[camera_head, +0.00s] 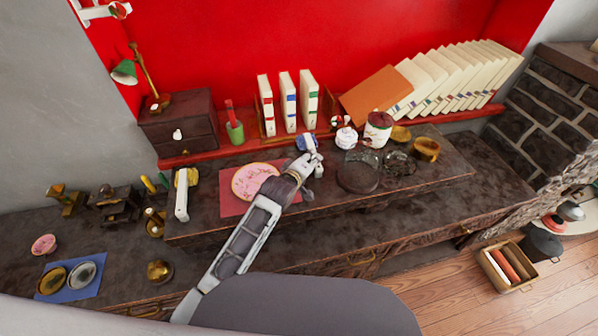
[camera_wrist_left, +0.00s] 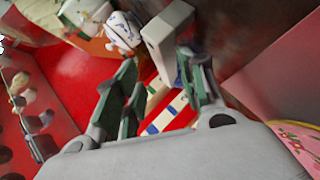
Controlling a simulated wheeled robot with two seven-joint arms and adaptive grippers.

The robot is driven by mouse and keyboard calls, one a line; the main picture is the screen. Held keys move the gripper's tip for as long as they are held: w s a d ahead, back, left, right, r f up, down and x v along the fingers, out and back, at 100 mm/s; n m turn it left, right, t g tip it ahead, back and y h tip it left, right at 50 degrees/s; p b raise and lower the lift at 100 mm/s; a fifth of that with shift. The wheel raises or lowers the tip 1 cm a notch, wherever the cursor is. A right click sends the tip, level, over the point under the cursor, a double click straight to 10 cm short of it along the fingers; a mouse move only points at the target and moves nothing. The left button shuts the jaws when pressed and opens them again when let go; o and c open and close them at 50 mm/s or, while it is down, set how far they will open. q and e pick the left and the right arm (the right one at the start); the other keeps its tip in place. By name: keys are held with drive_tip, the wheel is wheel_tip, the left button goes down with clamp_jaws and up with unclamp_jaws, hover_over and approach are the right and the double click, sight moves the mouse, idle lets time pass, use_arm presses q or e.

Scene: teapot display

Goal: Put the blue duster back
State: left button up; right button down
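My left gripper (camera_head: 312,160) is over the raised middle shelf, close to a small blue-and-white thing (camera_head: 306,142) at the foot of the red wall. I cannot tell whether that is the blue duster. In the left wrist view the fingers of this gripper (camera_wrist_left: 160,85) stand apart, with the red wall and books showing between them. A pale white block (camera_wrist_left: 165,40) with a bit of blue under it overlaps the right finger's tip; whether it touches is unclear. A white-handled tool (camera_head: 182,198) with a yellowish top lies at the shelf's left end. My right gripper is not seen.
A pink plate (camera_head: 254,181) on a red mat lies left of the gripper. A white teapot (camera_head: 346,138), a red-lidded jar (camera_head: 377,130) and glassware stand to its right. Upright books (camera_head: 288,103) are behind.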

use_arm(q)
drive_tip(key=shift+s+a+r, duration=0.2)
drive_tip(key=shift+s, duration=0.25)
drive_tip(key=shift+v, duration=0.75)
drive_tip(key=v, duration=0.4)
drive_tip(key=shift+v, duration=1.15)
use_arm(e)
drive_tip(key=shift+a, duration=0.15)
